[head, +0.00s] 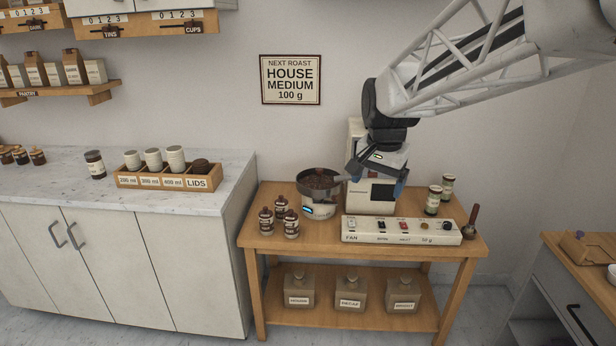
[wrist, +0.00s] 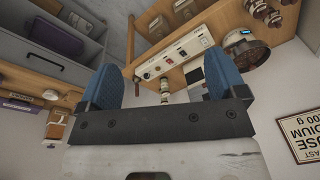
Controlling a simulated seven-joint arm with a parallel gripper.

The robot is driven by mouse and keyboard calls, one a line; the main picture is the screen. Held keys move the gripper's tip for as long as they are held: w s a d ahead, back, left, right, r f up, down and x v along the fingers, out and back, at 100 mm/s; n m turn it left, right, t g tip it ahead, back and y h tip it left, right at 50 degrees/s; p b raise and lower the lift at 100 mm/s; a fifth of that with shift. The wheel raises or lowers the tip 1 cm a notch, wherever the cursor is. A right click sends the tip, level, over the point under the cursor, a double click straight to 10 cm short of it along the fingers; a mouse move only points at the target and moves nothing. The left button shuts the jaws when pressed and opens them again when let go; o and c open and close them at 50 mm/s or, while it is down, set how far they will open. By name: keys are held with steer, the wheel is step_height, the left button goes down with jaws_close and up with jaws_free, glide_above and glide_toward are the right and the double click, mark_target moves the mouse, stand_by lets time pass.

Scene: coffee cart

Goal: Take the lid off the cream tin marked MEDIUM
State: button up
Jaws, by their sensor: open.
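No label reading MEDIUM on a cream tin is legible, so I cannot tell which container it is. Three squat beige containers stand on the table's lower shelf: a left one (head: 299,290), a middle one (head: 350,292) and a right one (head: 403,294). Each has a knobbed top and a small white label that is too small to read surely.
The wooden table (head: 262,240) holds a roasting pan (head: 320,181), a control panel (head: 400,231), several brown bottles (head: 291,224) and a white machine (head: 372,198). A lids-and-cups crate (head: 130,183) sits on the left counter. A wall sign (head: 290,80) reads HOUSE MEDIUM 100 g.

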steer(key=w+a+f+m, duration=0.1)
steer(key=w+a+f, duration=0.1)
steer(key=w+a, duration=0.35)
steer(key=w+a+f+m, duration=0.1)
steer(key=w+a+m, duration=0.1)
steer(key=w, duration=0.7)
steer(key=m+g, duration=0.2)
steer(key=m, duration=0.5)
glide_above(267, 209)
steer(key=f, duration=2.5)
steer(key=shift+w+f, duration=0.4)
steer(key=shift+w+a+f, duration=0.1)
steer(key=shift+a+f, duration=0.05)
steer(key=shift+f, duration=0.15)
steer(key=shift+f, duration=1.25)
steer(key=shift+f, duration=2.6)
